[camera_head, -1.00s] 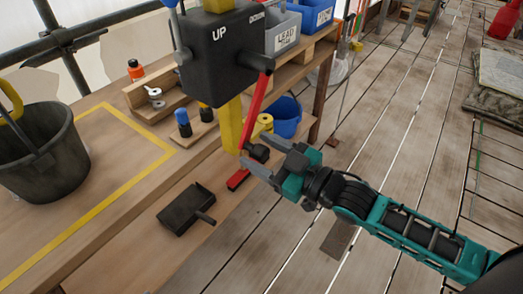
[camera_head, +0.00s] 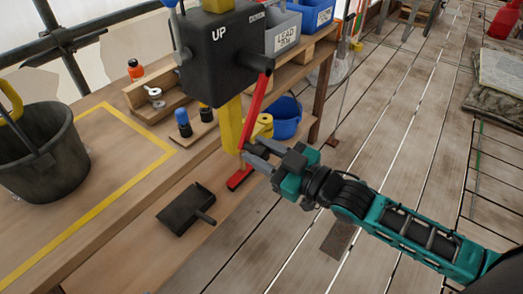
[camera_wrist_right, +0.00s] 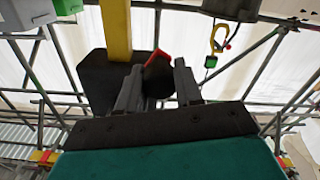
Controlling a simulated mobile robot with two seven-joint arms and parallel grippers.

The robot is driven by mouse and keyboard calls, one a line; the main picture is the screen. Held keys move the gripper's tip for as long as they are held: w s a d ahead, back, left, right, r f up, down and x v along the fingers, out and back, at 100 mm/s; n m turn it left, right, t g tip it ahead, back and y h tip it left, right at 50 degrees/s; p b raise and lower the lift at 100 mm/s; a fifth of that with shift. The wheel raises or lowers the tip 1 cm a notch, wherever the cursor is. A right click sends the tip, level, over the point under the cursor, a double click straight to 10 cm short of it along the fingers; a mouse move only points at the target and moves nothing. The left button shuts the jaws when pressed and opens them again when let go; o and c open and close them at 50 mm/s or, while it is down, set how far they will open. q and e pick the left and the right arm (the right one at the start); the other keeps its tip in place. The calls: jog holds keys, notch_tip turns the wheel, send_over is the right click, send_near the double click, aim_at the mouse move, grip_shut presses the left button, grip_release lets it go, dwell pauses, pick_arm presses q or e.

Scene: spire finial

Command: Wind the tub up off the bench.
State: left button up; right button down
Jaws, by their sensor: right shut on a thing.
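The tub (camera_head: 45,165), a dark bucket with a yellow part (camera_head: 10,100) at its top, stands on the wooden bench (camera_head: 105,185) at the left. The black winch box (camera_head: 222,52), marked UP and DOWN, is on a yellow post (camera_head: 231,124). Its red crank arm (camera_head: 257,97) hangs down from the hub on the right side. My right gripper (camera_head: 257,152) is shut on the crank's dark grip (camera_wrist_right: 158,80) at the lower end; its fingers partly hide it in the head view. My left gripper is not in view.
A blue bucket (camera_head: 287,118) and bins, one grey (camera_head: 284,35), stand behind the crank. The plank floor at right is mostly open.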

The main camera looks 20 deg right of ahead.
jog(key=shift+r, duration=0.1)
dwell(0.3)
jog(key=shift+w+d+f+n, duration=0.35)
jog(key=shift+w+d+n, duration=0.15)
jog(key=shift+d+n, duration=0.3)
jog(key=w+d+r+n+b, duration=0.25)
jog(key=w+d+n, duration=0.65)
jog(key=d+n, duration=0.5)
pick_arm(q)
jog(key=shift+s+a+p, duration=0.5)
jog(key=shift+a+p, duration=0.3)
jog(key=shift+p, duration=0.4)
pick_arm(e)
notch_tip(320, 180, up, 22)
jog(key=d+n, duration=0.1)
jog(key=n, duration=1.5)
jog(key=shift+w+d+f+n, duration=0.2)
jog(key=shift+w+d+n, duration=0.1)
jog(key=shift+d, duration=0.05)
